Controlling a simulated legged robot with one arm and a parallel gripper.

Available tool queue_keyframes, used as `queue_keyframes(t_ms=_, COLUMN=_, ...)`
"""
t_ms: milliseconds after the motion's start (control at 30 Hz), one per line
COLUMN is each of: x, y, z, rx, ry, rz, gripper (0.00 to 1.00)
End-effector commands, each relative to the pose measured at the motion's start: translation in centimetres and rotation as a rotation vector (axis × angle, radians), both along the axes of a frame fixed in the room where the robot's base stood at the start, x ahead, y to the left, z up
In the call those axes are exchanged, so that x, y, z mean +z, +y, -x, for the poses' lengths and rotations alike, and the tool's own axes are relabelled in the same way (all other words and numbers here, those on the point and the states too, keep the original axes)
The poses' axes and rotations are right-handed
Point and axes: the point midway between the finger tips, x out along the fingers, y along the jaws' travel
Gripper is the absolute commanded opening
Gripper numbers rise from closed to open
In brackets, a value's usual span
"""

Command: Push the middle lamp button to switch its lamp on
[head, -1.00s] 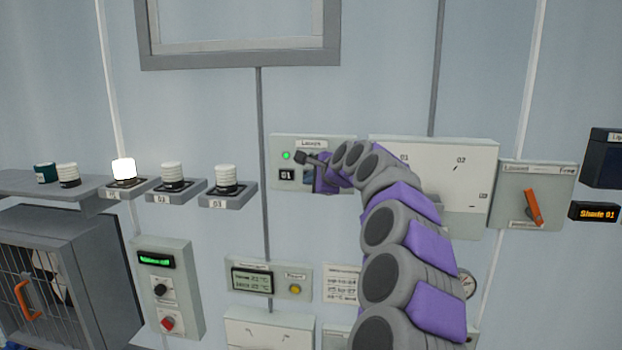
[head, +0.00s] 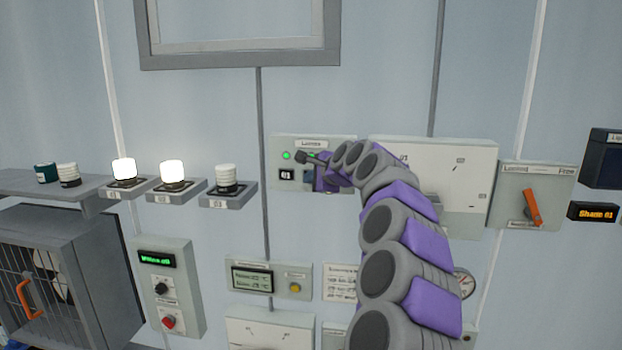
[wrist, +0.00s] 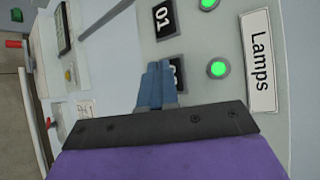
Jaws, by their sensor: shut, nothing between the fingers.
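The lamp panel (head: 310,143) is on the wall. Its first button (head: 286,155) glows green above the label 01. In the wrist view the first button (wrist: 208,4) and the middle button (wrist: 217,69) both glow green. The middle button's label is partly hidden behind my gripper (wrist: 155,70). My gripper (head: 303,157) is shut and empty, its tip close to the panel; I cannot tell whether it touches. The third button is not visible. The left lamp (head: 124,168) and middle lamp (head: 172,172) shine white; the right lamp (head: 226,175) is dark.
A white panel (head: 470,165) is right of the lamp panel, partly behind my arm. Further right is an orange switch handle (head: 532,207). Below are a display box (head: 252,279) and a control box with a red knob (head: 169,322). A caged fan (head: 50,275) stands lower left.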

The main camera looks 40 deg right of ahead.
Motion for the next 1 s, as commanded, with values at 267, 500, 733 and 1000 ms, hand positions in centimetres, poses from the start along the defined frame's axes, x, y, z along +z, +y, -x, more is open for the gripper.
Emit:
queue_keyframes(t_ms=267, x=0.0, y=0.7, z=0.7, rx=0.000, ry=0.000, rz=0.001, gripper=0.00)
queue_keyframes(t_ms=500, x=0.0, y=0.7, z=0.6, rx=-0.001, ry=0.000, rz=0.000, gripper=0.00)
queue_keyframes(t_ms=733, x=-0.1, y=1.6, z=1.4, rx=0.001, ry=-0.002, rz=-0.002, gripper=0.00)
queue_keyframes(t_ms=1000, x=-0.1, y=3.5, z=2.9, rx=0.002, ry=0.001, rz=0.000, gripper=0.00)
